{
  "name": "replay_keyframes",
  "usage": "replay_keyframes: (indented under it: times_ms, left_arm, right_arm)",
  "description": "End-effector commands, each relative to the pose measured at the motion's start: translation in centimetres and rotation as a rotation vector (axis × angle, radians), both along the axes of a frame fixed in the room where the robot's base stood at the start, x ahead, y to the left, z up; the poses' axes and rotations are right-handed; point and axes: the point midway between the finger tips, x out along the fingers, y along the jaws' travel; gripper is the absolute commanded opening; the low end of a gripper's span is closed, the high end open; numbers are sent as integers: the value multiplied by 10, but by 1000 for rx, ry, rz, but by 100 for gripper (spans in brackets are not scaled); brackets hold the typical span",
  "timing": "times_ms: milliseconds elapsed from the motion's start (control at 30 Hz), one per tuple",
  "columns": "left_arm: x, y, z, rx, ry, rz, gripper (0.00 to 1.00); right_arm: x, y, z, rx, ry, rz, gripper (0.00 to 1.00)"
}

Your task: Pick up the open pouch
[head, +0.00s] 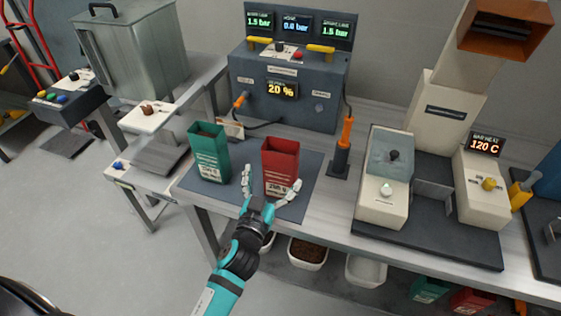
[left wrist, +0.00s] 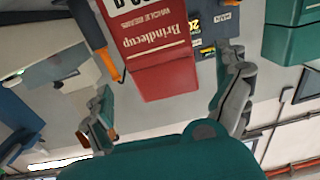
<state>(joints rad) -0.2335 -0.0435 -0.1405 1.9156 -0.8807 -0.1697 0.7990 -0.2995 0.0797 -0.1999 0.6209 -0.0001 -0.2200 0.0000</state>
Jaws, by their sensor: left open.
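A red pouch (head: 281,168) stands upright on a dark mat (head: 235,200) on the bench, with its top open. A green pouch (head: 208,153) stands upright to its left, also open at the top. My left gripper (head: 269,186) is open in front of the red pouch, with one finger on each side of its lower part. In the left wrist view the red pouch (left wrist: 158,80) appears upside down, between and beyond the spread fingers (left wrist: 167,73). I cannot tell whether they touch it. The green pouch (left wrist: 292,40) is at the upper right there. My right gripper is not in view.
A sealing console (head: 290,90) stands behind the pouches. An orange-handled tool (head: 345,135) is close to the right of the red pouch, and a white machine (head: 383,185) is farther right. A scale (head: 150,117) is at the left. Bins (head: 307,253) sit below the bench.

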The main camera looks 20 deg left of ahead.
Motion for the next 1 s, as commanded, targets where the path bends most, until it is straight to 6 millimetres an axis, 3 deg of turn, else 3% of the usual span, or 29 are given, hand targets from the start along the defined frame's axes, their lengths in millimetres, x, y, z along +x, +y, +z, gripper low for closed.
replay_keyframes:
  times_ms: [233, 500, 800, 1000]
  left_arm:
    - [19, 1, 3, 2, 0, 1, 100]
    - [56, 1, 4, 0, 0, 1, 100]
    - [61, 1, 3, 1, 1, 0, 100]
    - [61, 1, 3, 0, 1, 0, 75]
  right_arm:
    - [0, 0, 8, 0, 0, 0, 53]
    - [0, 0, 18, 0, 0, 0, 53]
    - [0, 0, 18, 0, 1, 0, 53]
    - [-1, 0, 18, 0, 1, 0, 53]
